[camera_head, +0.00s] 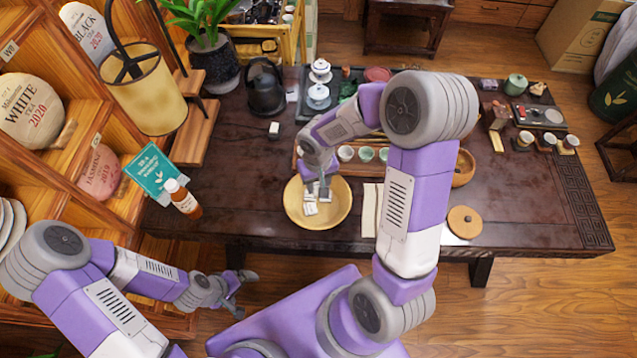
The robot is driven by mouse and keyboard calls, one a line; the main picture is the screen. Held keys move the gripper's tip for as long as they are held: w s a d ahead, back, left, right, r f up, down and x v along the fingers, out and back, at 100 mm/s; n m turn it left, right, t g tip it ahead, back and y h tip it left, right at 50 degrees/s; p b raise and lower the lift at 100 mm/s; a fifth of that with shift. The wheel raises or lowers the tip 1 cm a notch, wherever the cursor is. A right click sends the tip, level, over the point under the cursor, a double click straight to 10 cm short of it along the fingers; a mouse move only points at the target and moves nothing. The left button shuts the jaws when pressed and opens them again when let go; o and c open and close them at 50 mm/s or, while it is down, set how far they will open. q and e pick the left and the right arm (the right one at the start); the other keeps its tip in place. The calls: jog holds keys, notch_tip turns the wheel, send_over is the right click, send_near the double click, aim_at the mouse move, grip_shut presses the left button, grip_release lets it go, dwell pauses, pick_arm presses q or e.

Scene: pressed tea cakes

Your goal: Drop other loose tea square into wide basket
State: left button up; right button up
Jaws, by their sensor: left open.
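The wide basket (336,211) is a round, shallow, yellow bowl shape near the table's front edge. White tea squares (310,208) lie in it, partly hidden by my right gripper (321,190). That gripper points down over the basket; whether its fingers hold a square is too small to tell. Another small white tea square (274,129) sits alone on the dark table, behind and left of the basket, below the black kettle. My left gripper (238,291) is open and empty, low in front of the table, well away from the basket.
The dark table (225,160) has free room left of the basket. A tray with cups (346,153) stands behind the basket. A black kettle (266,87) stands farther back. A bottle (182,197) and teal sign (150,171) are at left. A round wooden lid (464,222) lies at right.

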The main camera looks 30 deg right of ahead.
jog(key=shift+s+d+f, duration=0.5)
jog(key=shift+s+f, duration=0.15)
jog(key=shift+f, duration=0.05)
jog(key=shift+w+f+b, duration=0.2)
jog(key=shift+f+b, duration=0.3)
notch_tip(320, 180, down, 5)
jog(key=b, duration=0.4)
jog(key=shift+f, duration=0.1)
pick_arm(q)
notch_tip(320, 180, down, 6)
jog(key=shift+s, duration=0.2)
pick_arm(e)
jog(key=o, duration=1.5)
